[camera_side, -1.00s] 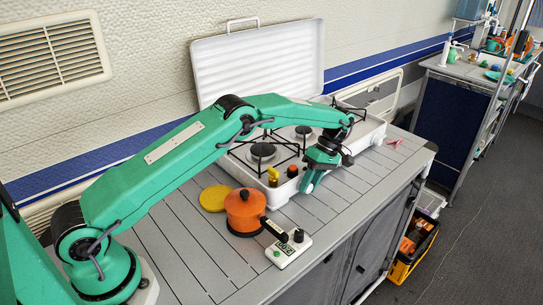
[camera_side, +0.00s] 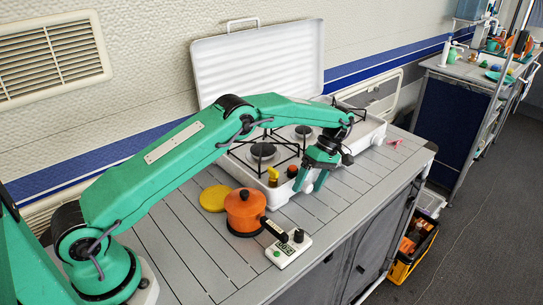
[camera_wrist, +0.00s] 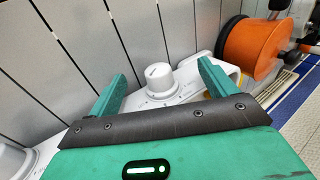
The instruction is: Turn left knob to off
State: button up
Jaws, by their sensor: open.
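The white stove (camera_side: 268,193) stands with its lid raised. In the wrist view a white round knob (camera_wrist: 158,77) on its front panel is between my open fingers, with a gap on each side. It is on the side nearer the orange pot, so it appears to be the left knob. A second white knob (camera_wrist: 12,160) shows at the left edge of the wrist view. My gripper (camera_side: 313,186) is at the stove's front edge, fingers spread and pointing down. It also shows in the wrist view (camera_wrist: 160,82). The side view hides the left knob.
A yellow shaker (camera_side: 273,177) and a brown one (camera_side: 292,171) stand close by.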

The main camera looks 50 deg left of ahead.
jog(key=shift+w, duration=0.1)
jog(key=s+v, duration=0.1)
jog(key=v, duration=0.5)
jog(key=shift+r, duration=0.45)
jog(key=shift+w, duration=0.1)
jog(key=shift+w, duration=0.1)
dwell(0.6)
jog(key=shift+w+d+t, duration=0.1)
jog(key=shift+w+t, duration=0.05)
jog(key=shift+t, duration=0.45)
jog(key=shift+t, duration=0.6)
jog(key=t, duration=0.5)
send_over(306, 189)
jog(key=shift+r+h, duration=0.3)
jog(key=shift+r, duration=0.1)
